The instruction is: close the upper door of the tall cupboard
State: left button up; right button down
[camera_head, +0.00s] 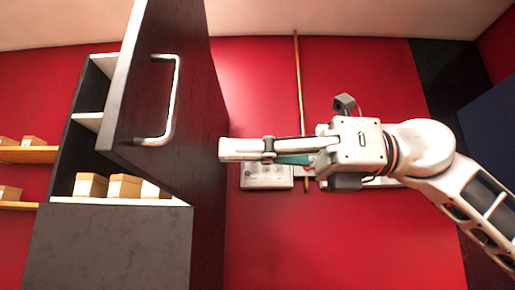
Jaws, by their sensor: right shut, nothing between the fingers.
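The tall cupboard (110,240) stands at the left, dark grey with white shelves inside. Its upper door (190,100) is dark and stands open, swung out towards me, with a silver bar handle (172,100) on its face. My right gripper (224,149) comes in from the right and is shut and empty. In the picture its fingertips are at the door's right side; I cannot tell whether they touch it. My left gripper is not in view.
Several cardboard boxes (124,186) stand on the cupboard's lower white shelf. Wooden wall shelves (28,154) with small boxes are at the far left. A copper pipe (299,85) and a pale wall panel (266,178) are on the red wall behind my gripper.

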aim_at(144, 148)
jog(key=a, duration=0.6)
jog(key=a+p, duration=0.1)
jog(key=a, duration=0.2)
jog(key=shift+s, duration=0.25)
jog(key=shift+a, duration=0.15)
